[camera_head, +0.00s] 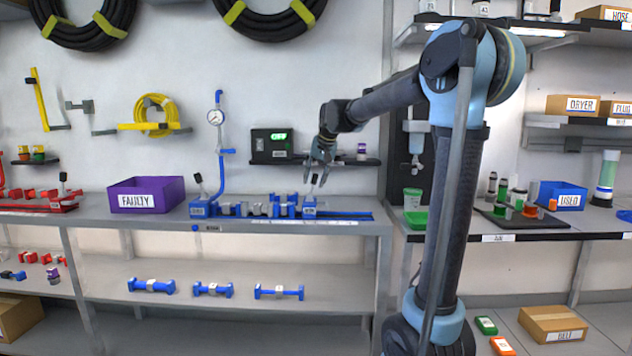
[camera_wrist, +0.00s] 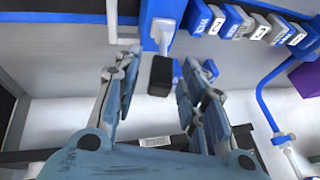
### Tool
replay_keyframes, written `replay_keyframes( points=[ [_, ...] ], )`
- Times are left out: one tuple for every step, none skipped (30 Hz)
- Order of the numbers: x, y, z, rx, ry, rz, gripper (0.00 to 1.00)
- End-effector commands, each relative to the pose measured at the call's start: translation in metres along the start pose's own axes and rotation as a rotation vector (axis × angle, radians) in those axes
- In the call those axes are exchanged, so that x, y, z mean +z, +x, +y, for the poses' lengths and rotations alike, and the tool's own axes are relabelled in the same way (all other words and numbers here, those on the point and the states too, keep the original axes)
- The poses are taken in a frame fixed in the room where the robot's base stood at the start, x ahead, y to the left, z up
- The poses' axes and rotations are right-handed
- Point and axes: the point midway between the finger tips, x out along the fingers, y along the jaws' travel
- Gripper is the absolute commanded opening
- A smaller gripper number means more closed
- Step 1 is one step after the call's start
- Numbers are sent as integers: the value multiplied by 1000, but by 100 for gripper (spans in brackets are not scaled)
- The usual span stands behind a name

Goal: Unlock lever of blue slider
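The blue slider (camera_head: 309,210) sits on the blue rail near the right end of the upper shelf. Its lever (camera_head: 314,180) stands up from it with a black knob at the top. My gripper (camera_head: 321,165) is just above the lever, fingers pointing down. In the wrist view my gripper (camera_wrist: 160,90) is open, and the lever's black knob (camera_wrist: 161,75) is between the two fingers, with a visible gap on each side. The light-coloured lever stem runs from the knob to the slider (camera_wrist: 159,22). I cannot tell how the knob sits in depth between the fingers.
Blue and grey blocks (camera_head: 258,209) line the rail left of the slider. A blue upright pipe with a gauge (camera_head: 215,117) and a purple FAULTY bin (camera_head: 146,195) stand further left. A black box with a green display (camera_head: 272,145) is behind, on a wall shelf.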

Motion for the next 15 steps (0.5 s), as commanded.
replay_keyframes(
  points=[
    [0,-6,0,0,0,0,38],
    [0,-10,0,0,0,0,38],
    [0,-15,0,0,0,0,38],
    [0,-21,0,0,0,0,38],
    [0,-26,1,0,0,0,38],
    [0,-34,1,0,0,0,38],
    [0,-40,1,0,0,0,38],
    [0,-46,1,1,0,0,38],
    [0,-54,1,1,0,0,38],
    [0,-59,1,1,1,0,38],
    [0,-65,1,1,1,0,38],
    [0,-72,1,1,1,-1,38],
    [0,-78,1,1,1,-1,38],
    [0,-83,1,1,1,-1,38],
    [0,-88,1,1,1,-1,38]
  ],
)
